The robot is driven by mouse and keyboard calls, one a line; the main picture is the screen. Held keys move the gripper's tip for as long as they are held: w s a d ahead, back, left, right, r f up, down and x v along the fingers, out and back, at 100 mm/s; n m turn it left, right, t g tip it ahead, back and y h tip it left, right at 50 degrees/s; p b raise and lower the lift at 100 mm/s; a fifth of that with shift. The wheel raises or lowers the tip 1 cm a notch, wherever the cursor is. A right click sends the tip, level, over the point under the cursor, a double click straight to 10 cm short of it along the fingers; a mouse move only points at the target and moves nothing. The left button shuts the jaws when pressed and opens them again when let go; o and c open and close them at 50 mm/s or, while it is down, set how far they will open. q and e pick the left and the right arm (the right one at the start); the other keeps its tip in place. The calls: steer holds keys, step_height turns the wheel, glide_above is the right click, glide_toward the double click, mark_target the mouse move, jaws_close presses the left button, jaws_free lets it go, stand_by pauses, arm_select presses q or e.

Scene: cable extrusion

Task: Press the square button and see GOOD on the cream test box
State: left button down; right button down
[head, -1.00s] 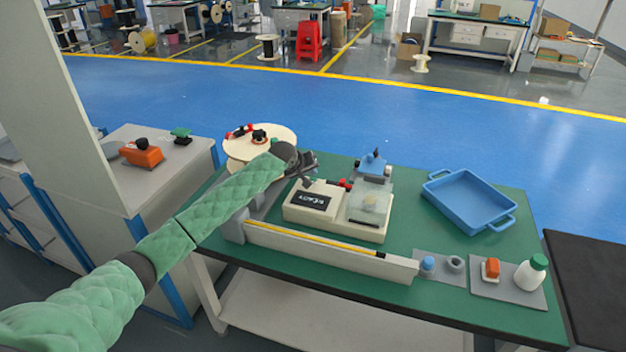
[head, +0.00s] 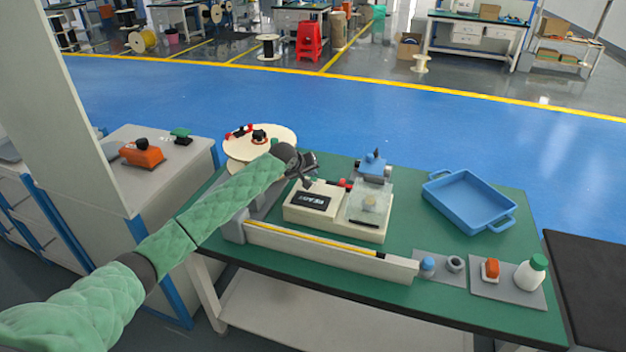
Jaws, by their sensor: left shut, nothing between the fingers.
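The cream test box (head: 335,226) sits on the green table, with a dark display (head: 314,200) at its left and a clear-covered section (head: 370,203) at its right. The display carries small light text that I cannot read surely. My left gripper (head: 308,184) is shut and empty, pointing down at the back left edge of the box. Its tips are at or just above the box top; I cannot tell whether they touch. The square button is not clear to me; the gripper may hide it. My right gripper is out of view.
A long pale rail (head: 320,247) with a yellow strip lies in front of the box. A blue tray (head: 469,202) stands at the right.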

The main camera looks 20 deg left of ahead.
arm_select(q)
steer(key=shift+f, duration=0.2)
steer(key=shift+f, duration=0.55)
stand_by(0.8)
steer(key=shift+r+p, duration=0.1)
steer(key=shift+p, duration=0.25)
steer(key=shift+r+p, duration=0.8)
steer(key=shift+p, duration=0.05)
steer(key=shift+r+p, duration=2.2)
steer(key=shift+r, duration=0.3)
